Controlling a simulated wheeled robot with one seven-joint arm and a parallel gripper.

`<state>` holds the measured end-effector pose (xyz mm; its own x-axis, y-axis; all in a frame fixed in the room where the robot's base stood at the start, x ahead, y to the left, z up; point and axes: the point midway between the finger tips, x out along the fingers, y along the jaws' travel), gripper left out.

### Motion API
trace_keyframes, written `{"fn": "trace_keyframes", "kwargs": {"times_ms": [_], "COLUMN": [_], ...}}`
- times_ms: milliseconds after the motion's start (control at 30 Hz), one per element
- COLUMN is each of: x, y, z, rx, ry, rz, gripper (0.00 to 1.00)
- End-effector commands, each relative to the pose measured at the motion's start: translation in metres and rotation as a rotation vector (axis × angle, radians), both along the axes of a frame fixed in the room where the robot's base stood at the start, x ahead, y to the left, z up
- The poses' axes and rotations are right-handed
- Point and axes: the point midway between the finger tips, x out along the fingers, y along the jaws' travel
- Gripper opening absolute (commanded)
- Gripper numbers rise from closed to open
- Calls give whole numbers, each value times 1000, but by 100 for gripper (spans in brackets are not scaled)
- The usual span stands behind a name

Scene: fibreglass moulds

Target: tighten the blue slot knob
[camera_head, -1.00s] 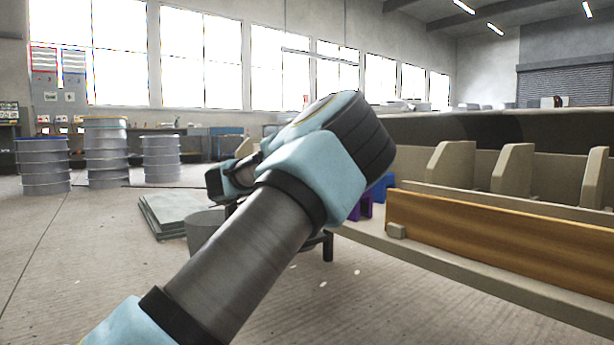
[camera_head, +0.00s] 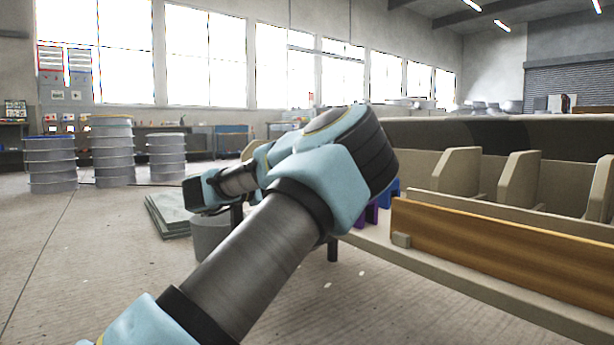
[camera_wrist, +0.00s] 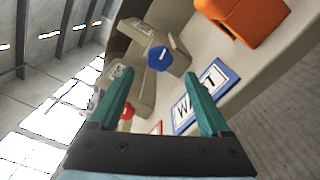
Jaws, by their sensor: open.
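The blue slot knob (camera_wrist: 160,58) shows in the wrist view as a round blue face with a short white slot line. It sits on a beige block beyond my fingertips, roughly between them in the picture. My gripper (camera_wrist: 158,80) has its two teal fingers spread wide, with nothing held between them. The knob appears apart from both fingers. In the head view I cannot make out the blue knob or my gripper's fingers; my arm covers the middle of the picture.
A red knob (camera_wrist: 127,111) is close to the left finger. A blue-framed sign (camera_wrist: 218,78) lies beside the right finger, and an orange block (camera_wrist: 245,18) is beyond. In the head view, a bench with beige dividers (camera_head: 518,178) and a wooden board (camera_head: 480,240) stands right.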

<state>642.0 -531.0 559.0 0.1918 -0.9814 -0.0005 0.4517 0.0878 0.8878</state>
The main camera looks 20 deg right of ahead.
Motion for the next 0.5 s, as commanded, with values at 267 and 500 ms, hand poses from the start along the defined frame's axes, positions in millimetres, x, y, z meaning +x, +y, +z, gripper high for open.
{"fn": "trace_keyframes", "kwargs": {"times_ms": [267,500], "x": [-7,-9], "y": [41,48], "z": [-3,-1], "rx": [-1,0], "ry": [-1,0], "rz": [3,0], "gripper": [81,81]}}
